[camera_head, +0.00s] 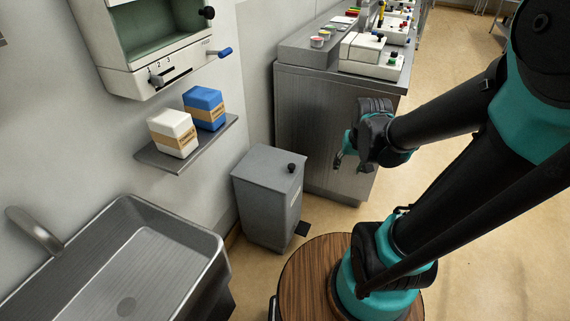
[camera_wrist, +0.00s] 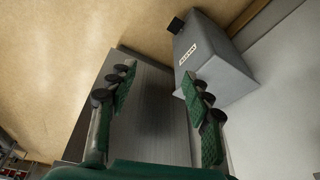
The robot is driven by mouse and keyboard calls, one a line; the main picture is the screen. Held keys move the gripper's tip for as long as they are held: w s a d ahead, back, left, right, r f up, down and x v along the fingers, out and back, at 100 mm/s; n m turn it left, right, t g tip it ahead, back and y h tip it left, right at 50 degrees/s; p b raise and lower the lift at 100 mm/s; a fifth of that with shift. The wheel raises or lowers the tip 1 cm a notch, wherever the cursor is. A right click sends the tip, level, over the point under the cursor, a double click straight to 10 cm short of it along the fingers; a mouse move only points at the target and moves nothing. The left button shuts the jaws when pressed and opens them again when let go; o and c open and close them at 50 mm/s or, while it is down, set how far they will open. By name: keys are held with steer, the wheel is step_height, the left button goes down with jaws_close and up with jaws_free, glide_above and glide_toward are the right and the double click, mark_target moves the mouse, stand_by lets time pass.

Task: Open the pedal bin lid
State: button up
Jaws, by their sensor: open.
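The grey pedal bin (camera_head: 267,203) stands on the floor against the wall, in the middle of the head view. Its flat lid (camera_head: 270,163) is closed and carries a small black knob (camera_head: 291,167). A black pedal (camera_head: 302,228) sticks out at its foot. My gripper (camera_head: 343,150) is up and to the right of the bin, apart from it, in front of the steel cabinet. In the wrist view my gripper (camera_wrist: 160,95) is open and empty, and the bin (camera_wrist: 213,62) shows upper right with its pedal (camera_wrist: 175,25); its lid is hard to make out there.
A steel cabinet (camera_head: 312,125) with small devices on top stands behind the bin. A steel sink (camera_head: 190,228) is at lower left. A wall shelf (camera_head: 152,160) holds a white box (camera_head: 172,133) and a blue box (camera_head: 204,108). The floor (camera_head: 480,230) on the right is clear.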

steer(key=w+a+m+g, duration=0.1)
steer(key=w+a, duration=0.3)
steer(key=w, duration=0.4)
steer(key=w+a+m+g, duration=0.1)
steer(key=w+a, duration=0.3)
steer(key=w, duration=0.3)
steer(key=m+g, duration=0.2)
glide_toward(292, 165)
steer(key=f, duration=0.8)
steer(key=shift+s+a+f, duration=0.15)
steer(key=shift+s+f, duration=0.05)
steer(key=shift+f, duration=0.05)
jaws_close()
